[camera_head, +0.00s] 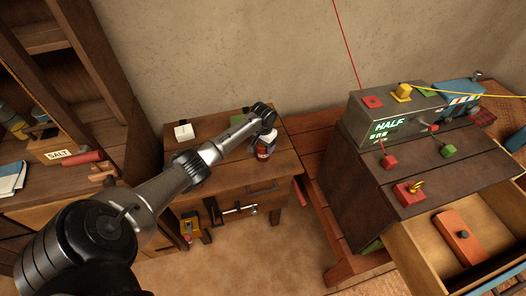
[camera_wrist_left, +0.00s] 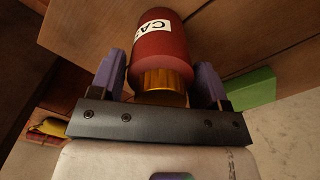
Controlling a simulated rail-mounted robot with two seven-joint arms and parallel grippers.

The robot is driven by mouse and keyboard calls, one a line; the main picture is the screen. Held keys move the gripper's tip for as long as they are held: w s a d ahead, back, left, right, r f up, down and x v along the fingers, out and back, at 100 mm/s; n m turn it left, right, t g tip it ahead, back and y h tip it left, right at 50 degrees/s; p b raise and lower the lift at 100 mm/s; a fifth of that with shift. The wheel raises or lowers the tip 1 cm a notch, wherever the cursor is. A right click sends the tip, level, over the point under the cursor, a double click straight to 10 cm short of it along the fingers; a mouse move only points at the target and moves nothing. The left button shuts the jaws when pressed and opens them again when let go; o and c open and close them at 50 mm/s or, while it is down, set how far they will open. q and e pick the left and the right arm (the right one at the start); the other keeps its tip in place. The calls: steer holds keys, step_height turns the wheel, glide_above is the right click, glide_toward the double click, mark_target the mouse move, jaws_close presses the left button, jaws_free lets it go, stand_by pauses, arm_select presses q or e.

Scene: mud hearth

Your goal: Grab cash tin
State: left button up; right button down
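The cash tin is a small dark red tin with a white label, of which "CA" can be read, and a gold end. In the left wrist view the tin (camera_wrist_left: 158,58) lies between the two purple fingers of my left gripper (camera_wrist_left: 160,75). The fingers flank its sides with little or no gap; whether they press on it I cannot tell. In the head view the tin (camera_head: 264,153) is at the right part of the small wooden table, with my left gripper (camera_head: 266,142) at it and partly hiding it. My right gripper is not in view.
The wooden table (camera_head: 225,180) also bears a white block (camera_head: 184,132) and a green piece (camera_head: 237,119). A grey machine (camera_head: 385,115) stands on a dark cabinet to the right, with an open drawer (camera_head: 425,255). Shelves (camera_head: 60,90) with a salt box (camera_head: 58,150) stand left.

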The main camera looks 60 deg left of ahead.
arm_select(q)
steer(key=c, duration=0.6)
steer(key=shift+r, duration=0.1)
